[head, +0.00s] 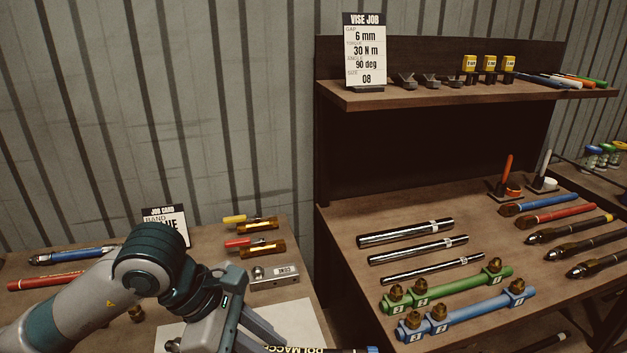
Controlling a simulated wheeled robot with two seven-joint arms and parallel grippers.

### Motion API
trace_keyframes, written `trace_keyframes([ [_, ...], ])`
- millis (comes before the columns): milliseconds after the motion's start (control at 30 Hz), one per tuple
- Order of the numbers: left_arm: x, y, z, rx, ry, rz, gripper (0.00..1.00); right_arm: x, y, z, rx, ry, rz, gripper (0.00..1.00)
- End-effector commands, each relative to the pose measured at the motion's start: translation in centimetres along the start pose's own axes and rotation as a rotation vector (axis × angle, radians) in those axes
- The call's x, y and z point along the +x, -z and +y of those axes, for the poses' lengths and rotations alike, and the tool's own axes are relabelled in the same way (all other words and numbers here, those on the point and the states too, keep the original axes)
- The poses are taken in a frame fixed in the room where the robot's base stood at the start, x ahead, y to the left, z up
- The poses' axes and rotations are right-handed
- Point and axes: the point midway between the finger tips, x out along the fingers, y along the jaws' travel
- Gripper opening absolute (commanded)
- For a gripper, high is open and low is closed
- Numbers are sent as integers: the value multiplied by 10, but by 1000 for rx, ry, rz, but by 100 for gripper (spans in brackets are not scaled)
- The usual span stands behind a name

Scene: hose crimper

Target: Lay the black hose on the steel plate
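My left gripper (268,332) reaches in from the left, low over the left table, with its fingers pointing down and right. The fingertips run close to the bottom edge, so I cannot tell whether they are open or shut. A black rod-like piece with pale lettering and a blue end (371,350), perhaps the black hose, is just below and right of the fingers, mostly cut off by the frame. I cannot tell if the gripper touches it. A pale flat sheet, likely the steel plate (306,321), lies under the gripper, partly hidden by it. My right gripper is not in view.
Blue and red hoses (62,256) and brass valves (258,225) lie on the left table, with a metal block (274,276) and a job card (166,222). The right bench holds steel bars (405,232), green and blue manifolds (445,290), and several dark hoses (570,229).

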Motion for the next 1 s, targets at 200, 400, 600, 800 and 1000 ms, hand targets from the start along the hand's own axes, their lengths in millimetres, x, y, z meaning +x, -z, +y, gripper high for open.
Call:
trace_keyframes([
  [200, 6, 23, 1, 178, 114, -29, 0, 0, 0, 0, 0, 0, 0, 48],
  [400, 10, 44, 0, 365, 227, -60, 0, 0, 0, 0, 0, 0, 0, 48],
  [600, 10, 67, 0, 563, 347, -93, 0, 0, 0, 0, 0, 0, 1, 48],
  [800, 7, 93, 0, 775, 476, -126, 0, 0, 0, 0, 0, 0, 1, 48],
  [1000, -1, 119, 0, 989, 605, -160, 0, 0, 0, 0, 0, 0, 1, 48],
])
